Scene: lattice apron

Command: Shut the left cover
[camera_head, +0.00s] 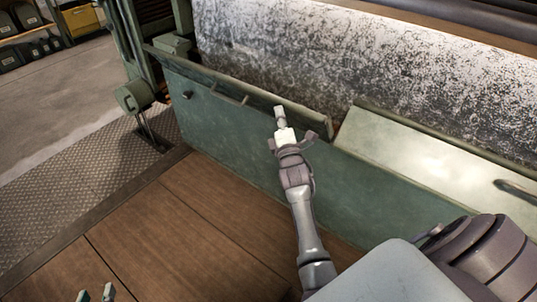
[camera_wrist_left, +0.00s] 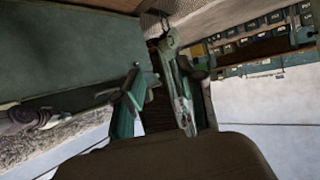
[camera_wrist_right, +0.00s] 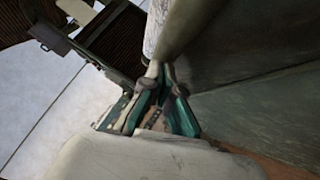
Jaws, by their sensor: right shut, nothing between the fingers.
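The left cover (camera_head: 215,92) is a long dark green panel with a handle (camera_head: 231,97). It stands open along the front of the green machine, leaving the speckled roller behind it uncovered. My right gripper (camera_head: 281,117) is at the right part of this cover's edge, shut and empty; contact with the cover cannot be told. Its closed fingers (camera_wrist_right: 160,76) also show in the right wrist view beside green surfaces. My left gripper (camera_head: 95,294) is low at the lower left, away from the cover. In the left wrist view its fingers (camera_wrist_left: 158,100) are apart with nothing between them.
The right cover (camera_head: 420,150) lies closed over its opening, with a dark handle. The speckled roller (camera_head: 370,60) runs behind both covers. A machine post with a knob (camera_head: 133,96) stands at the left end. Wooden floor (camera_head: 190,230) lies clear in front.

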